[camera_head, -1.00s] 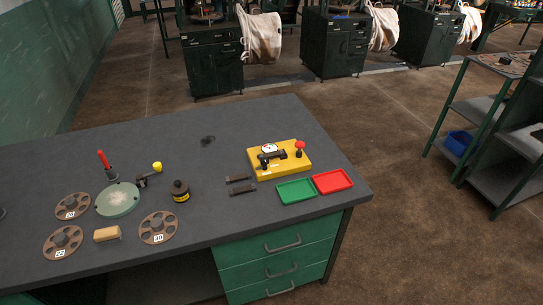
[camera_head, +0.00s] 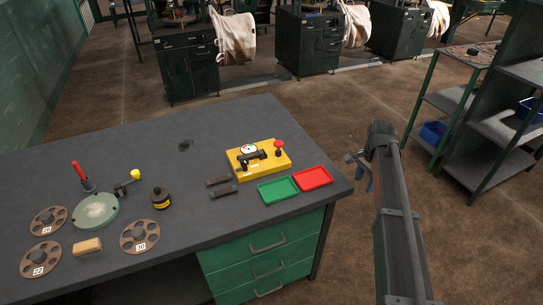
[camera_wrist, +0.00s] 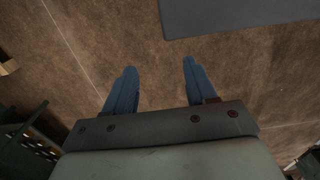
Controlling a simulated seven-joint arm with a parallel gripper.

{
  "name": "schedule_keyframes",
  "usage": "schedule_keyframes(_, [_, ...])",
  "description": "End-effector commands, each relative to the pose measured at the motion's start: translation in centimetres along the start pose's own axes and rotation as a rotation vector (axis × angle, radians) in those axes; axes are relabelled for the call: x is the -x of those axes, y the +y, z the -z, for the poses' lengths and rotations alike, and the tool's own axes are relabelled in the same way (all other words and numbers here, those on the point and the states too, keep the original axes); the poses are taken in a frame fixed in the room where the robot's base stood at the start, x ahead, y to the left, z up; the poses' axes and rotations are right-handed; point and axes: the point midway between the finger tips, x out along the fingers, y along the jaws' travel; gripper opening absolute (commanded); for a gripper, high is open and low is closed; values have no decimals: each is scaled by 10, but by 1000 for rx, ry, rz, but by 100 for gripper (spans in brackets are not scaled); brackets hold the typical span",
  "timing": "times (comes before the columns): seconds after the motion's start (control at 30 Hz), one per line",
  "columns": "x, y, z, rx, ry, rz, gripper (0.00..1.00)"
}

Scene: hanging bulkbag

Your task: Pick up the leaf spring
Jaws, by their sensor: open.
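Two small dark flat strips lie side by side on the grey workbench, left of the yellow fixture; they look like leaf springs. One is the upper strip (camera_head: 218,181), the other the lower strip (camera_head: 223,192). My gripper (camera_head: 360,170) is off the bench's right side, well to the right of the strips. In the wrist view my gripper (camera_wrist: 157,72) shows two blue fingers spread apart with nothing between them, above brown floor. No strip shows in the wrist view.
The yellow fixture (camera_head: 258,165) with a dial and red knob, a green tray (camera_head: 278,190) and a red tray (camera_head: 313,178) stand near the bench's right edge. The bench's back middle is mostly clear.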

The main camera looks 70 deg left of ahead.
Motion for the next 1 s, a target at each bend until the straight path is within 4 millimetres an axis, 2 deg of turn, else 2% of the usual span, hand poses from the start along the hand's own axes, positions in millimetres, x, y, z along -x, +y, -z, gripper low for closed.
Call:
schedule_keyframes(0.03, [16, -31, -17, 7, 4, 6, 56])
schedule_keyframes(0.1, [32, -61, -41, 7, 4, 6, 56])
schedule_keyframes(0.27, [67, -126, -105, 6, 3, 5, 56])
schedule_keyframes(0.4, [100, -178, -169, 6, 3, 5, 56])
schedule_keyframes(0.5, [123, -208, -216, 6, 3, 5, 56])
schedule_keyframes(0.6, [143, -232, -257, 3, 3, 5, 56])
schedule_keyframes(0.7, [158, -247, -290, 2, 3, 4, 56])
schedule_keyframes(0.83, [169, -257, -315, 0, 2, 4, 56])
schedule_keyframes(1.0, [169, -260, -324, -4, 2, 2, 56])
